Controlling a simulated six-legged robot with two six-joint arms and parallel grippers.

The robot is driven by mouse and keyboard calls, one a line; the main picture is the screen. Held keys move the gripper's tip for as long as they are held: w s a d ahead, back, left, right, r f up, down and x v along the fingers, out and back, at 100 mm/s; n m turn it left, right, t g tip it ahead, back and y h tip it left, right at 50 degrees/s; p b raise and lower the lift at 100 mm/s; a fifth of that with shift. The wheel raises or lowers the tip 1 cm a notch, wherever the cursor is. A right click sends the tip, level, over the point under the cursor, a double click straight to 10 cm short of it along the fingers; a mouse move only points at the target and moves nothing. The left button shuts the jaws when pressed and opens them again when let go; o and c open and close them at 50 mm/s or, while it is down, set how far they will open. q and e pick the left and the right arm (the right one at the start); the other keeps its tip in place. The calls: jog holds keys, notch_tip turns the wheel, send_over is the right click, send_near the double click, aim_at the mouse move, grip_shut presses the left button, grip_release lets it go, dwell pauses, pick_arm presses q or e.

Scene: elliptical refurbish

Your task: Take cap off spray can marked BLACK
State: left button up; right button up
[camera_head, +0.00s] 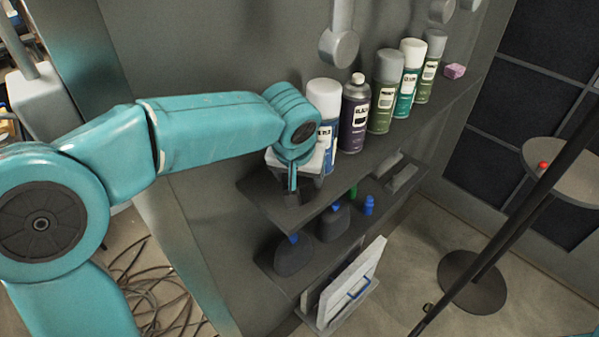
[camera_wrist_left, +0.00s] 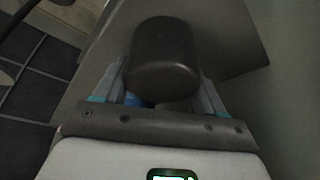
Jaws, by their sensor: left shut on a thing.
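The spray can marked BLACK (camera_head: 354,125) stands upright on the top shelf, with a dark body and its pale nozzle bare on top. Its label is small but seems to read BLACK. My left gripper (camera_head: 293,180) is left of the cans, pointing down over the shelf's left end; its fingers are mostly hidden by the wrist in the head view. In the left wrist view a dark, rounded cap (camera_wrist_left: 165,60) sits between the two fingers, and the gripper is shut on it. My right gripper is not in view.
Next to the BLACK can stand a white-capped blue can (camera_head: 323,100), a grey-capped green can (camera_head: 384,95), a teal can (camera_head: 408,85) and another green can (camera_head: 430,75). Dark bottles (camera_head: 333,222) sit on the lower shelf. A round stand (camera_head: 565,180) is at right.

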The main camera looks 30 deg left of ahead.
pick_arm(q)
jog(key=shift+f, duration=0.2)
jog(key=o, duration=1.2)
jog(key=shift+c, duration=0.2)
jog(key=shift+r, duration=0.45)
jog(key=v, duration=1.1)
jog(key=shift+s+r, duration=0.25)
jog(key=shift+s, duration=0.05)
jog(key=shift+s, duration=0.1)
